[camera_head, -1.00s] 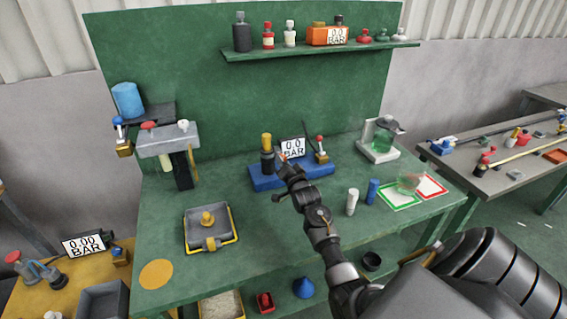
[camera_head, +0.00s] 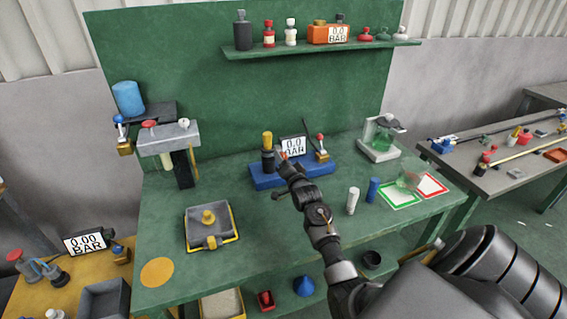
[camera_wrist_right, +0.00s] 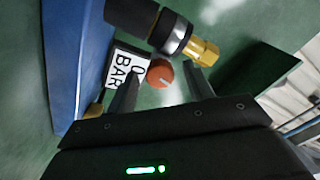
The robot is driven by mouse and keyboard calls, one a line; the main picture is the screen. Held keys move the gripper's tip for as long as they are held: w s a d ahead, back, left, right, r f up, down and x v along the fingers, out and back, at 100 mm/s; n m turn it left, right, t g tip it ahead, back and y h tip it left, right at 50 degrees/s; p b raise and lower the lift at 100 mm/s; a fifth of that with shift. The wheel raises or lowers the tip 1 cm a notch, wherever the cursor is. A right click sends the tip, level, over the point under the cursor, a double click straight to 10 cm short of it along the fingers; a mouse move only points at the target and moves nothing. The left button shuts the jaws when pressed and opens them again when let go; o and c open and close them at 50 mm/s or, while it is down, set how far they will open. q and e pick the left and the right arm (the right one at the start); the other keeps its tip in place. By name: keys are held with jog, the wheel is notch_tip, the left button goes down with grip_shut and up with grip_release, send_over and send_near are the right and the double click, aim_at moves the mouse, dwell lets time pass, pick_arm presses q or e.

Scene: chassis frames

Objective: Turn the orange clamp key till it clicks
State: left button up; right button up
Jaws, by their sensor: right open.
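The orange clamp key (camera_wrist_right: 160,73) shows in the right wrist view as a round orange-red knob with a light mark. It lies between the fingertips of my right gripper (camera_wrist_right: 159,78), which is open with a finger to each side; contact cannot be made out. In the head view my right gripper (camera_head: 285,160) reaches the blue base (camera_head: 262,181), where the key is only a small orange spot. A dark cylinder with a yellow top (camera_head: 267,142) stands left of the gripper. My left gripper is not in view.
A gauge display reading 0.0 BAR (camera_head: 292,146) and a red-topped valve (camera_head: 320,148) stand close to the gripper. White (camera_head: 352,201) and blue (camera_head: 373,190) cylinders stand to the right. A grey tray (camera_head: 197,235) is at left. The front middle bench is clear.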

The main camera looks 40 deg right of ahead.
jog(key=b+v, duration=0.2)
jog(key=v, duration=0.9)
jog(key=shift+w, duration=0.1)
